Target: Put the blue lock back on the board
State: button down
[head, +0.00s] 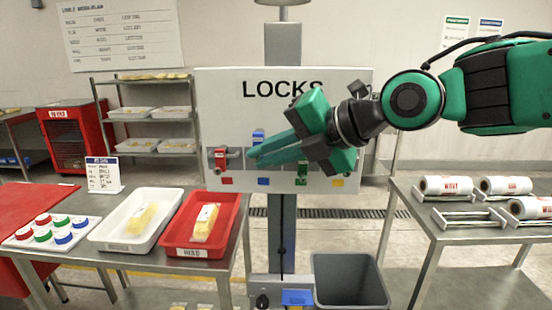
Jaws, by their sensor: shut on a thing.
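The white board (215,95) headed LOCKS stands on a grey post. The blue lock (258,137) shows at the tips of my green gripper (254,154), in front of the left middle of the board. My gripper is shut on it, with the fingers pointing left and partly covering it. I cannot tell whether the lock touches the board. A blue label (263,181) is below the fingertips. A red lock (220,156) hangs over a red label at left. A green lock (302,170) is partly hidden under the gripper, over a green label. A yellow label (337,182) is at right; the spot above it is hidden.
A table at left holds a white tray (104,236), a red tray (178,245) and a board of coloured discs (20,237). A grey bin (349,280) stands below the board. A table with rolls (446,185) is at right.

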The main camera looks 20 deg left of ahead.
jog(key=w, duration=0.1)
jog(key=w+a, duration=0.1)
jog(key=w, duration=0.1)
jog(key=shift+w, duration=0.2)
dwell(0.3)
jog(key=shift+w+r, duration=0.1)
jog(key=shift+w, duration=0.05)
dwell(0.4)
jog(key=shift+f, duration=2.35)
jog(key=c, duration=1.7)
grip_release()
